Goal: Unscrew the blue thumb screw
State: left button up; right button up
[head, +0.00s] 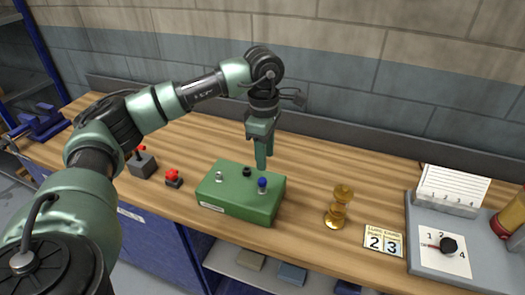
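The blue thumb screw (262,182) stands upright at the right part of the top of a green box (234,207). A silver screw (219,177) and a black screw (247,171) sit on the same top. My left gripper (262,165) points down just above the blue screw in the picture, its fingers seen as one narrow shape. I see nothing held in it, and I cannot tell whether the fingers are apart or how far they are from the screw. My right gripper is not in view.
Left of the box are a red button (173,177) and a grey lever box (142,164). A brass object (337,208), number cards (383,241) and a grey dial board (425,248) stand to the right. A blue vise (40,123) is far left. A wall rises behind.

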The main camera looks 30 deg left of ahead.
aim_at(262, 180)
pick_arm(q)
jog(key=f+b, duration=0.2)
jog(key=f, duration=0.1)
jog(key=f+b, duration=0.2)
jog(key=f, duration=0.1)
jog(key=f+b, duration=0.2)
jog(key=shift+a+f, duration=0.4)
jog(key=shift+f+m+b, duration=0.1)
jog(key=shift+m+b, duration=0.4)
jog(key=shift+m, duration=0.6)
jog(key=m, duration=0.4)
jog(key=shift+b, duration=0.4)
jog(key=m+b, duration=0.1)
jog(key=m, duration=0.7)
jog(key=shift+m+b, duration=0.3)
jog(key=shift+r, duration=0.2)
